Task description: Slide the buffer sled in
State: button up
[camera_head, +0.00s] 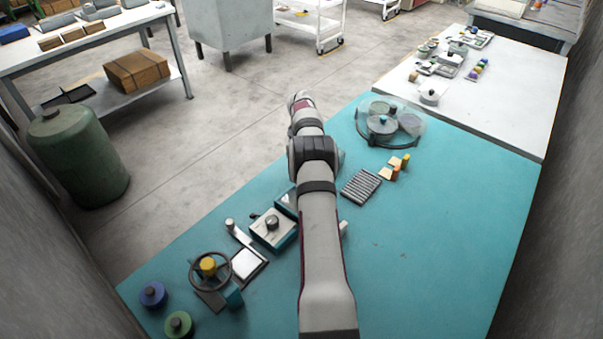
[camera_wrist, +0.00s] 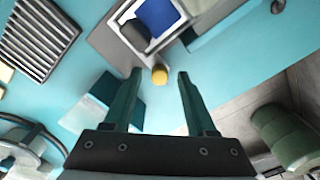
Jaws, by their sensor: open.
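My gripper (camera_wrist: 160,76) is open in the wrist view, its two dark green fingers pointing at the bench. I cannot tell which of these parts is the buffer sled. A teal block (camera_wrist: 112,100) lies beside the left finger. In the head view my arm hides the gripper and most of this unit.
A ribbed grate (camera_head: 361,187) and small coloured blocks (camera_head: 396,167) lie right of my arm. A domed wheel unit (camera_head: 388,124) stands behind them. To the left are a white box with a knob (camera_head: 272,229) and a handwheel (camera_head: 211,271). The bench's right side is clear.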

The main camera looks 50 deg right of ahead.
jog(key=shift+f, duration=0.25)
jog(key=shift+c, duration=0.4)
grip_shut()
dwell(0.9)
